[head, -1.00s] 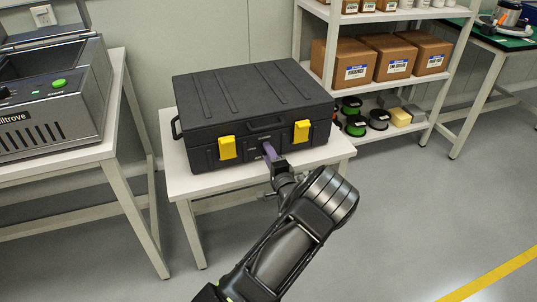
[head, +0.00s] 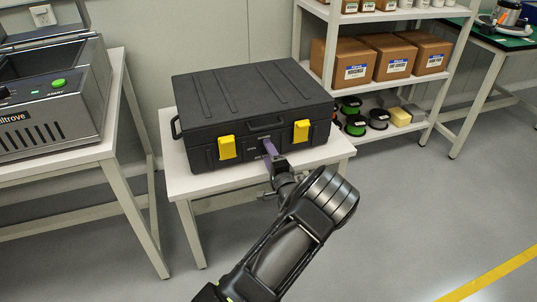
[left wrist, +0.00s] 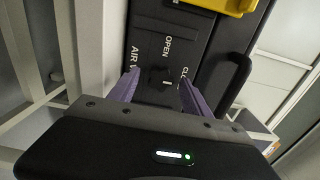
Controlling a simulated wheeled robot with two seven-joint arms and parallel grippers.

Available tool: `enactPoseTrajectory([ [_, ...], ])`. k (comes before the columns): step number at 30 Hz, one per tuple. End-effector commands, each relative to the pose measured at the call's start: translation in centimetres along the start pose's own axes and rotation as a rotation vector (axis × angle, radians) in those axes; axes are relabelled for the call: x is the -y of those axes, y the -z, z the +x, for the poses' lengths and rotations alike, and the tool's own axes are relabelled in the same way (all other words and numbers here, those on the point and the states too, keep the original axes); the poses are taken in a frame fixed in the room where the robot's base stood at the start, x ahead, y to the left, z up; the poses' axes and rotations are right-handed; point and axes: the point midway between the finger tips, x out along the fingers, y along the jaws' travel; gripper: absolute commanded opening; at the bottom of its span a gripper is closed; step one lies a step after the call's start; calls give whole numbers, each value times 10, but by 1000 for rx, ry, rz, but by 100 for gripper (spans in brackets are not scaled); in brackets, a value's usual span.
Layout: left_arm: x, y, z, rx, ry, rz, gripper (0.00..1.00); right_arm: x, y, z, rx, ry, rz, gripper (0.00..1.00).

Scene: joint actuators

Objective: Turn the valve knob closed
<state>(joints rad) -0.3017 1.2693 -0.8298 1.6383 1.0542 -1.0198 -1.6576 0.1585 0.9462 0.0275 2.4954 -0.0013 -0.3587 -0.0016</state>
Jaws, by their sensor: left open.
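A black hard case (head: 250,100) lies closed on a small white table. In the left wrist view, its front panel (left wrist: 150,40) carries a small dark valve knob (left wrist: 160,75) with "OPEN" and partly covered "CLOSED" lettering beside it. My left gripper (head: 269,147) is at the case front, between the two yellow latches. In the left wrist view, its purple fingers (left wrist: 159,80) are open, one on each side of the knob, with gaps visible between. I cannot tell whether they reach past the knob's face. The gripper hides the knob in the head view. My right gripper is not in view.
The white table (head: 205,184) has a narrow bare strip before the case. A machine with a green button (head: 58,84) stands on a table at left. A shelf with cardboard boxes (head: 378,58) and spools stands behind right. Open floor lies at right.

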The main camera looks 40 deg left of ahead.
Motion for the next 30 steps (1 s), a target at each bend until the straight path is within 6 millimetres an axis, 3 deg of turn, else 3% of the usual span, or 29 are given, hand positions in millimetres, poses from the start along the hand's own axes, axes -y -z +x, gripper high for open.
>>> enactPoseTrajectory([
  [7,1,1,-15,-2,-1,0,57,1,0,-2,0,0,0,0],
  [18,0,0,-71,-1,0,1,57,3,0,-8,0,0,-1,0],
  [30,0,0,-78,0,0,0,57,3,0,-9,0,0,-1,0],
])
